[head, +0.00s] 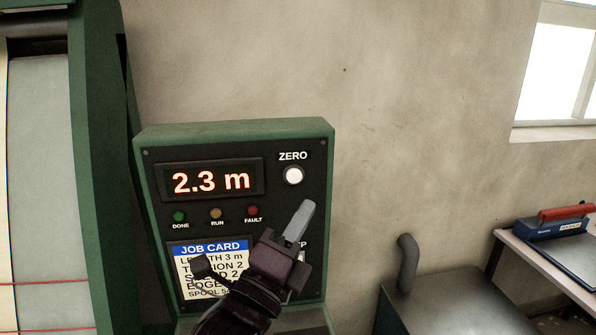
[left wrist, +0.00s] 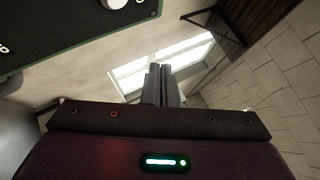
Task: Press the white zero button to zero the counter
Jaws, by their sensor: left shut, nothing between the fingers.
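The white zero button (head: 293,176) is on the right of a dark control panel, under the label ZERO. It also shows at the top edge of the left wrist view (left wrist: 113,3). The counter display (head: 211,181) reads 2.3 m in red digits. My left gripper (head: 304,209) is shut and empty, its fingertips pointing up, a little below the button in the picture and apart from it. In the left wrist view its closed fingers (left wrist: 161,74) show side by side. My gripper hides part of the job card and a lower label. My right gripper is in neither view.
Green, amber and red lamps labelled DONE, RUN and FAULT sit below the display. The job card (head: 196,262) is at the lower left of the panel. A green machine frame (head: 98,150) stands left. A grey cabinet with a curved pipe (head: 408,262) and a table are right.

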